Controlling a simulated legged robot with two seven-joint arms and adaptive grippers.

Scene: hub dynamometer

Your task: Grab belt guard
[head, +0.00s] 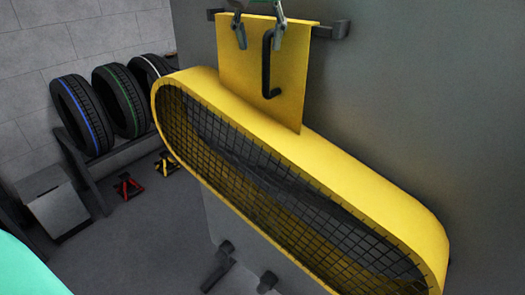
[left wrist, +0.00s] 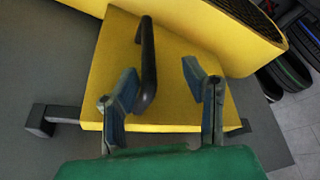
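The yellow belt guard (head: 350,175) is a long rounded housing with a dark mesh face, slanting down to the right in the head view. A flat yellow plate (head: 235,75) rises from its top and bears a black bent handle (head: 266,65). In the left wrist view the handle (left wrist: 148,60) stands out from the plate (left wrist: 175,110). My left gripper (head: 259,38) is at the plate's top edge, open. In the left wrist view its fingers (left wrist: 160,88) are spread, with the handle between them, nearer the left finger. My right gripper is in neither view.
The guard is against a large grey panel (head: 410,80), with a dark bracket (head: 331,29) behind the plate. Several tyres (head: 82,113) stand on a rack at the left. A grey box (head: 58,208) and red and yellow stands (head: 128,187) are on the floor.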

